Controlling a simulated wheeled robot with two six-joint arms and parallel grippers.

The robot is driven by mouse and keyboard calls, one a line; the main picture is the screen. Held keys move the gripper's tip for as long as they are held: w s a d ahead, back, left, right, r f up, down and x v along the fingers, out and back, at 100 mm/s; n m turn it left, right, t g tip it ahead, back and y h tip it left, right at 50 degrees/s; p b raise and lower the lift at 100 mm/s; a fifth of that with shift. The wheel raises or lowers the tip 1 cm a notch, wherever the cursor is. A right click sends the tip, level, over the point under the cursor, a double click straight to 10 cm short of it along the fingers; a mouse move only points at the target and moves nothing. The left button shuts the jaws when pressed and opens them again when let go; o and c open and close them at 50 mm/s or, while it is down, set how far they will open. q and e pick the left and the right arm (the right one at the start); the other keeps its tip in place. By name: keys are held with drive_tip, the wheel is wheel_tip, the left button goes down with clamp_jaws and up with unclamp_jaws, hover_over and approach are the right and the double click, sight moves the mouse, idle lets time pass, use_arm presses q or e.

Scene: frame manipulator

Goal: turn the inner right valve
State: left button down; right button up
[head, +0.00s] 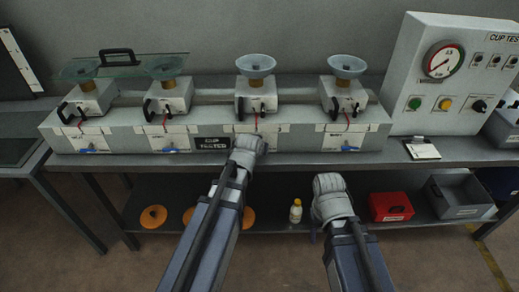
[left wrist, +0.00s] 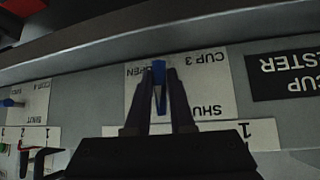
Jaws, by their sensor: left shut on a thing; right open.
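The valve of cup 3, the inner right one, shows in the left wrist view as a narrow blue handle (left wrist: 159,76) on a white plate (left wrist: 205,85) marked CUP 3, OPEN and SHUT. My left gripper (left wrist: 163,82) is shut on this handle, which points up the picture. In the head view my left wrist covers this valve. My right gripper (head: 314,232) is open and empty, low in front of the lower shelf; its fingers are mostly hidden. The cup 4 handle (head: 348,148) lies level, also at the left of the left wrist view (left wrist: 10,102).
The grey tester (head: 110,142) stands on the bench with several cups on top. A CUP TESTER sign (head: 211,143) is left of my left wrist. A gauge panel (head: 440,95) stands right. Below are a bottle (head: 296,210), a red bin (head: 391,207) and orange discs (head: 153,217).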

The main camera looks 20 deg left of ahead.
use_arm(q)
drive_tip(key=shift+s+f, duration=0.1)
drive_tip(key=c, duration=0.8)
unclamp_jaws()
drive_tip(key=p+v, duration=0.5)
drive_tip(key=v, duration=0.3)
drive_tip(key=shift+p, duration=0.3)
